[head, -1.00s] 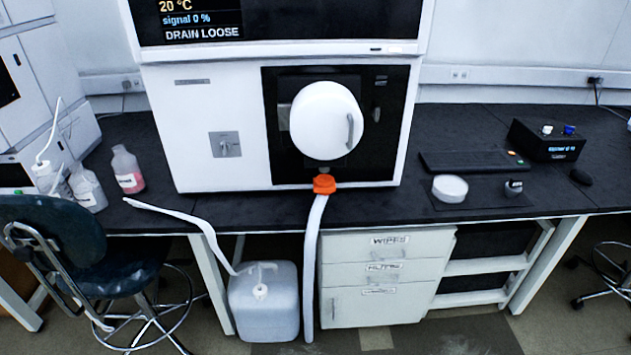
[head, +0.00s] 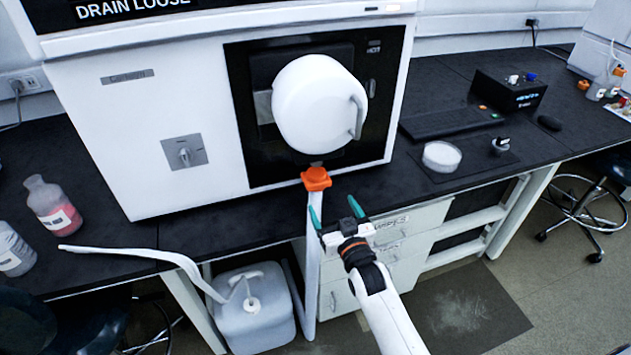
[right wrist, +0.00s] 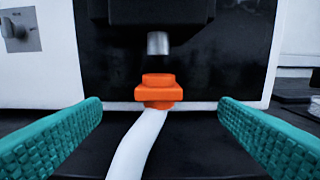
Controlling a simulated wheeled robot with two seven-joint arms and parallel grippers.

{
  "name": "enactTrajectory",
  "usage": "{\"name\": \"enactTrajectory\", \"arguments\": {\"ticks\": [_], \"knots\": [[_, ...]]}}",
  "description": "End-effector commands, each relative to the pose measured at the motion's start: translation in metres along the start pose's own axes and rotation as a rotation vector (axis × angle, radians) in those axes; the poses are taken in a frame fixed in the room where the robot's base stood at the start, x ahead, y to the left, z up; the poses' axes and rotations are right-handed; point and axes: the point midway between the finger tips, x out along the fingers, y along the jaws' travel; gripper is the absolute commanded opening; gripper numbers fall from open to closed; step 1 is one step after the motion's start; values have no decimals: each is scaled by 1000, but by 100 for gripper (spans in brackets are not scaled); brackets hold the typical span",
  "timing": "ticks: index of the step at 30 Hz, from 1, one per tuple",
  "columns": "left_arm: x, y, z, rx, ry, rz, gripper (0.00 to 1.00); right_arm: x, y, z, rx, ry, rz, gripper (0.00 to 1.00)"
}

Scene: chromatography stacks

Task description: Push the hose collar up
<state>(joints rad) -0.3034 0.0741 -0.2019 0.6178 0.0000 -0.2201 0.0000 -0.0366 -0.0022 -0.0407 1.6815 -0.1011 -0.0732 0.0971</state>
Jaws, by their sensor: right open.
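The orange hose collar (head: 316,179) sits at the top of a white hose (head: 313,240), below the white round door of the instrument. In the right wrist view the collar (right wrist: 159,91) is just below a grey metal spout (right wrist: 159,43), with a visible gap between them. My right gripper (head: 336,211) is open, its green fingers below and in front of the collar. In the right wrist view the fingers (right wrist: 160,140) stand wide apart on both sides of the hose, touching neither hose nor collar. My left gripper is not in view.
The instrument (head: 150,120) stands on the black bench (head: 390,190). A white jug (head: 248,310) is below the bench, left of the hose. Drawers (head: 420,245) are below the bench to the right. A bottle with pink liquid (head: 55,207) stands at left.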

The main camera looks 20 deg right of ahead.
Motion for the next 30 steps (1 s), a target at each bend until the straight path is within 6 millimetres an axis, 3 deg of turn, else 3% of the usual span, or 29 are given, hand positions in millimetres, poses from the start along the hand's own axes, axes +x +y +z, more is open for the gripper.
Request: {"name": "enactTrajectory", "arguments": {"ticks": [9,15,27,30], "knots": [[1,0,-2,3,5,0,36,65,1,1,1,-1,1,84],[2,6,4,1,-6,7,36,89,1,0,1,1,1,84],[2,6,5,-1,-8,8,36,96,1,0,0,1,1,84],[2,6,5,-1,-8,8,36,96,1,0,0,1,1,67]]}}
